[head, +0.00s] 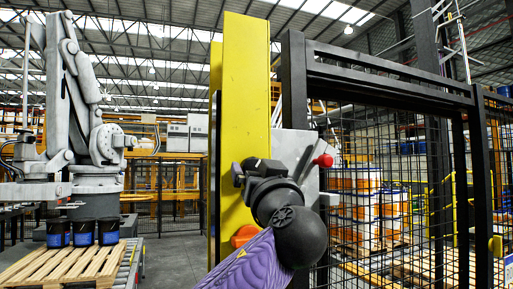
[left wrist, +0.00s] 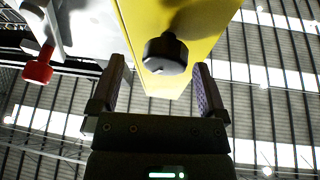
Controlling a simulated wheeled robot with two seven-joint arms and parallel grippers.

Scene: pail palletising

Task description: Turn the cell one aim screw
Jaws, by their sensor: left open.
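A black knob (left wrist: 166,52), which I take to be the aim screw, sticks out of a yellow post (head: 243,100). The post also fills the top of the left wrist view (left wrist: 205,22). My left gripper (head: 246,172) is at the post's face, beside a grey plate. In the left wrist view my left gripper (left wrist: 158,72) is open, its two fingers apart with the knob showing between their tips. I cannot tell whether either finger touches it. In the head view the gripper hides the knob. My right gripper is not in view.
A red knob (head: 323,160) sits on the grey plate (head: 296,150), right of my gripper. An orange part (head: 243,236) is lower on the post. A black mesh fence (head: 390,200) stands right. A grey robot arm (head: 85,100) and a pallet (head: 60,266) with black pails (head: 83,232) stand left.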

